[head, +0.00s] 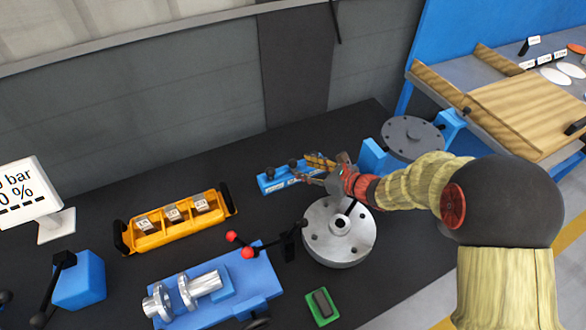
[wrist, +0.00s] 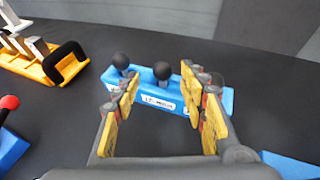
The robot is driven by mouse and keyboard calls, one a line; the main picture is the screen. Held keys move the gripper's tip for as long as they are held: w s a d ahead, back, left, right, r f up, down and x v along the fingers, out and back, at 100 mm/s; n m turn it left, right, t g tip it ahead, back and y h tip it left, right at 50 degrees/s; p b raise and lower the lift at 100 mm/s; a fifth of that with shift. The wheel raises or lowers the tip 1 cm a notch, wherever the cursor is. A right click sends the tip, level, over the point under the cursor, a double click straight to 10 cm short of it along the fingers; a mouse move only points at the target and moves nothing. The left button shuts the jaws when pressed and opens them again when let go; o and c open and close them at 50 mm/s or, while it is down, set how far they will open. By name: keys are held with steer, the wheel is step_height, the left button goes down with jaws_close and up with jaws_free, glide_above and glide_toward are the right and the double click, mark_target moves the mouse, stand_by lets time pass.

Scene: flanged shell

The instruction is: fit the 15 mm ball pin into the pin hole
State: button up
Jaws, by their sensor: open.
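A blue pin rack (head: 271,184) stands on the dark bench, and in the wrist view the rack (wrist: 142,97) lies just beyond my fingers. Two black ball-headed pins (wrist: 122,61) (wrist: 162,71) stand upright in it; a third round head is partly hidden by the right finger. White labels on its front are too small to read surely. My gripper (head: 316,168) is open and empty at the rack; in the wrist view its yellow-padded fingers (wrist: 160,92) are wide apart. The silver flanged shell (head: 338,246) is nearer, with several flange holes; I cannot tell which is the pin hole.
A yellow bin (head: 150,241) with labelled parts stands left. A blue fixture (head: 240,290) with red-knobbed levers holds a metal part in front. A green pad (head: 322,308) lies near the shell. A grey disc (head: 412,135) is behind my arm. Bench space left of the rack is clear.

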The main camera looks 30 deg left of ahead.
mark_target(296, 164)
steer(key=b+x, duration=0.2)
steer(key=x, duration=0.4)
steer(key=shift+w+d+f, duration=0.15)
steer(key=shift+w+a, duration=0.1)
steer(key=shift+a, duration=0.25)
steer(key=shift+c, duration=0.7)
jaws_close()
